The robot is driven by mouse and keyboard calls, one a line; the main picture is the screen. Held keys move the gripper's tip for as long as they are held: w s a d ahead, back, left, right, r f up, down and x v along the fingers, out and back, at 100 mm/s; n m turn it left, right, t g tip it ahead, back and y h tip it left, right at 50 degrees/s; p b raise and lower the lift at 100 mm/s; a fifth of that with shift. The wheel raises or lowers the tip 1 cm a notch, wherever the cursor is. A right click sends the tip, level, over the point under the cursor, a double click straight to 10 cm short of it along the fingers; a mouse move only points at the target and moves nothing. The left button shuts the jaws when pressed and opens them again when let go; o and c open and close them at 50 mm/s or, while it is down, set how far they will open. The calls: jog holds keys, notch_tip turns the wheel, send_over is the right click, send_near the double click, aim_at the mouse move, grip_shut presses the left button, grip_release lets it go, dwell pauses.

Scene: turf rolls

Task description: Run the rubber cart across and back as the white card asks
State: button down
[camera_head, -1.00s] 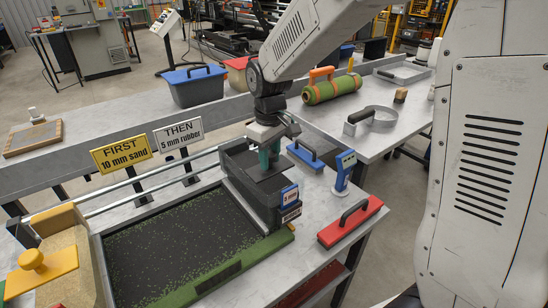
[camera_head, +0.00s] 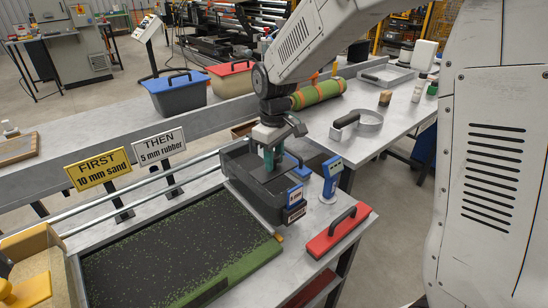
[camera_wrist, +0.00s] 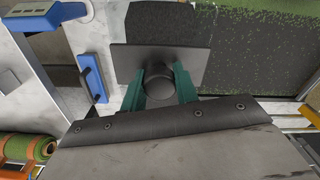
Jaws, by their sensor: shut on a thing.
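The rubber cart (camera_head: 240,180) is a dark grey box at the right end of the turf tray (camera_head: 228,283), with small display labels on its right end. My gripper (camera_head: 269,162) is above it, its green fingers shut on the black round knob. In the wrist view my gripper (camera_wrist: 160,92) closes on this knob over a dark plate (camera_wrist: 192,60). The white card (camera_head: 160,146) reads "THEN 5 mm rubber". The yellow card (camera_head: 98,169) reads "FIRST 10 mm sand". Dark fill with green flecks covers the tray bed.
A tan cart (camera_head: 40,270) with a yellow knob stands at the tray's left end. A rail (camera_head: 200,160) runs behind the tray. The bed between the carts is clear.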

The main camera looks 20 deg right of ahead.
jog(key=c, duration=1.4)
grip_release()
jog(key=shift+w+d+r, duration=0.1)
jog(key=shift+d, duration=0.1)
jog(key=shift+c, duration=0.2)
jog(key=o, duration=0.4)
jog(key=shift+d, duration=0.2)
jog(key=shift+a, duration=0.15)
jog(key=shift+a+r, duration=0.1)
jog(key=shift+r, duration=0.1)
notch_tip(320, 180, up, 7)
jog(key=shift+r, duration=0.15)
